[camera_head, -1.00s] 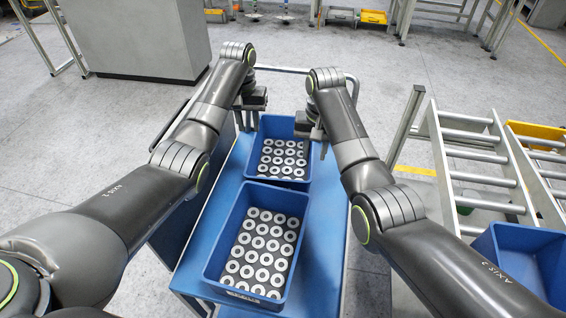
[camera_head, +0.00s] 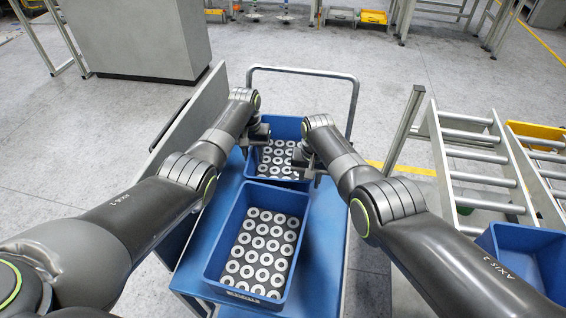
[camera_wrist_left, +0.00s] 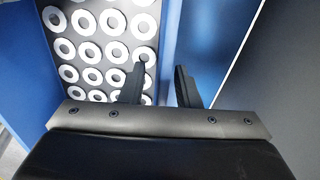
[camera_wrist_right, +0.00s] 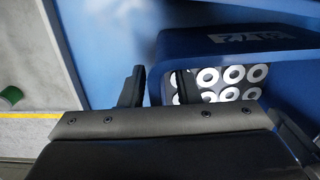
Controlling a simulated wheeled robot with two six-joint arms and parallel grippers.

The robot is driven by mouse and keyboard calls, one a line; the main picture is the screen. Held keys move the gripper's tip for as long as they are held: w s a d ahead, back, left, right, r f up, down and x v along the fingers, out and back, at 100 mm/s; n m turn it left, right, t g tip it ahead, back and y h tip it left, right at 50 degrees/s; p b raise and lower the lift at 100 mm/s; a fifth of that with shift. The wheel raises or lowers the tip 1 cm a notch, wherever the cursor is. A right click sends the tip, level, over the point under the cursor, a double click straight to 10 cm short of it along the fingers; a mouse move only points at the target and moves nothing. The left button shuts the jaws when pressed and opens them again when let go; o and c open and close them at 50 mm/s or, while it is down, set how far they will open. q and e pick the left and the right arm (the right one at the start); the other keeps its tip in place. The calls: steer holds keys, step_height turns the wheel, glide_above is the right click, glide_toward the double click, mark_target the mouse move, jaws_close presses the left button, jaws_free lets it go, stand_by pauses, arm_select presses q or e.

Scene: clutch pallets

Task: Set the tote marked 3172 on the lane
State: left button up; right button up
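Two blue totes with ring-shaped metal parts stand on the blue cart: a far tote (camera_head: 262,182) and a near tote (camera_head: 215,262). A pale marking (camera_wrist_right: 255,38) on the far tote shows in the right wrist view, too blurred to read surely. My left gripper (camera_head: 252,148) is at the far tote's left side; in the left wrist view its open fingers (camera_wrist_left: 160,85) stand either side of the tote wall. My right gripper (camera_head: 312,172) is at the right side; its open fingers (camera_wrist_right: 156,88) also stand either side of the wall. The roller lane (camera_head: 475,136) is at right.
An empty-looking blue tote (camera_head: 530,240) sits at the lower right, partly behind my right arm. A yellow bin (camera_head: 535,131) is beyond the lane. The cart's handle rail (camera_head: 300,70), a grey panel (camera_head: 190,125) and a metal post (camera_head: 402,130) border the cart.

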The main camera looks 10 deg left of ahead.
arm_select(q)
steer(key=shift+f, duration=0.1)
jaws_close()
arm_select(e)
jaws_close()
stand_by(1.3)
